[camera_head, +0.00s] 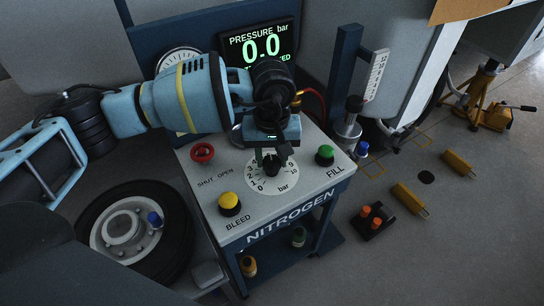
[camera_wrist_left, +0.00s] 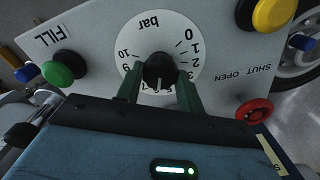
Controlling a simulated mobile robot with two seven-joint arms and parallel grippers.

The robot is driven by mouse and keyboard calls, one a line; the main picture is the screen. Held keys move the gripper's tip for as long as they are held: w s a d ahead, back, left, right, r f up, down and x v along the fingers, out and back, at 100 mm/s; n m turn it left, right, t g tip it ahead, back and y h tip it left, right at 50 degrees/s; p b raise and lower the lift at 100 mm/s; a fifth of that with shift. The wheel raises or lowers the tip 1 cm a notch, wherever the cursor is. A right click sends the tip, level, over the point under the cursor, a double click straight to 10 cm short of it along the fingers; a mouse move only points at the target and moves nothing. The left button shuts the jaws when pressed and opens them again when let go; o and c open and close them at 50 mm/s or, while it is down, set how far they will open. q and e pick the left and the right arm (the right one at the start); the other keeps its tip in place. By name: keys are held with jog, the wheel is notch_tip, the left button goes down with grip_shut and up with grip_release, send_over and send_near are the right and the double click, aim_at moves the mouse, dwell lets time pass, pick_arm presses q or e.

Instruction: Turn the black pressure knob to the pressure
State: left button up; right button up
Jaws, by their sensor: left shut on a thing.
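The black pressure knob (camera_head: 271,168) stands in the middle of a round white dial (camera_head: 257,186) marked in bar, on top of the nitrogen cart. My left gripper (camera_head: 271,157) comes from above and is shut on the knob. In the left wrist view, the two green fingers (camera_wrist_left: 160,88) sit on either side of the knob (camera_wrist_left: 159,68). A pale line on the knob points toward the gripper body, near the middle of the scale, where numbers are partly hidden. The display (camera_head: 260,43) reads 0.0 bar; its lower line is partly covered by my arm. My right gripper is not in view.
A yellow BLEED button (camera_head: 230,201), green FILL button (camera_head: 325,153) and red SHUT/OPEN knob (camera_head: 203,152) surround the dial. A wheel (camera_head: 112,232) lies left of the cart. Yellow blocks (camera_head: 410,199) are on the floor at right.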

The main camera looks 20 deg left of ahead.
aim_at(272, 161)
pick_arm(q)
jog(key=shift+m, duration=0.3)
jog(key=o, duration=0.7)
jog(key=shift+o, duration=1.5)
jog(key=shift+r, duration=0.1)
notch_tip(272, 161, up, 8)
jog(key=shift+f, duration=0.15)
